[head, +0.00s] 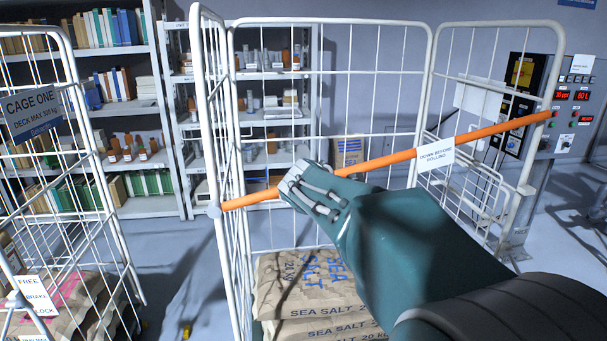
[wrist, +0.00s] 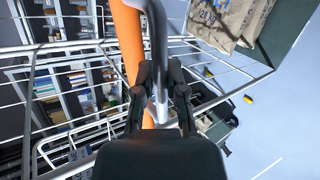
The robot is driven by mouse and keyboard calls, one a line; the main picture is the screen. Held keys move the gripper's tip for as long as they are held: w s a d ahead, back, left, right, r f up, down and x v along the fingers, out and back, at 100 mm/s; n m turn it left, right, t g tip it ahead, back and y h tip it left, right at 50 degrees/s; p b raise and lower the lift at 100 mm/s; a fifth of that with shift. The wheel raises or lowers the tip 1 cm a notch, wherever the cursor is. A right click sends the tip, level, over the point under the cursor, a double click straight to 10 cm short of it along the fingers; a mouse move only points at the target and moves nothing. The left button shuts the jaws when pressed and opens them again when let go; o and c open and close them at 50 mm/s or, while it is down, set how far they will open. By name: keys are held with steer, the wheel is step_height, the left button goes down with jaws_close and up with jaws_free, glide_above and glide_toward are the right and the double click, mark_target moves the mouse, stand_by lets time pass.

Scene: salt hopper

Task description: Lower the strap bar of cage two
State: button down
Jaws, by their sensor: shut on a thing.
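The orange strap bar (head: 380,162) runs across the front of the middle cage (head: 229,150). It is tilted: its left end, with a pale round cap, is lower, and its right end is higher, by the right frame. A white label (head: 435,156) on it reads "DOWN BEFORE ROLLING". My gripper (head: 300,186) is at the bar's left part and hides some of it. In the wrist view my gripper (wrist: 160,92) is shut on a grey bent tube (wrist: 156,40), like a handle, beside the orange bar (wrist: 131,45). Whether the tube is fixed to the bar is unclear.
Sea salt sacks (head: 310,290) lie in the middle cage. Cage one (head: 100,190), signed "CAGE ONE", stands at left with sacks inside. Shelves (head: 275,130) stand behind. A control cabinet (head: 535,110) stands at right. Floor between the cages is narrow.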

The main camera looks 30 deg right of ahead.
steer(key=shift+m+y, duration=0.8)
steer(key=shift+y, duration=0.1)
steer(key=shift+d+f, duration=0.15)
steer(key=shift+f, duration=1.2)
steer(key=shift+d+f, duration=0.15)
steer(key=shift+f, duration=1.2)
steer(key=shift+s+f, duration=0.1)
steer(key=shift+f, duration=0.1)
steer(key=c, duration=0.7)
jaws_free()
steer(key=shift+f, duration=0.1)
steer(key=shift+r, duration=0.2)
steer(key=v, duration=1.1)
steer(key=shift+s+a, duration=0.1)
steer(key=shift+s, duration=0.3)
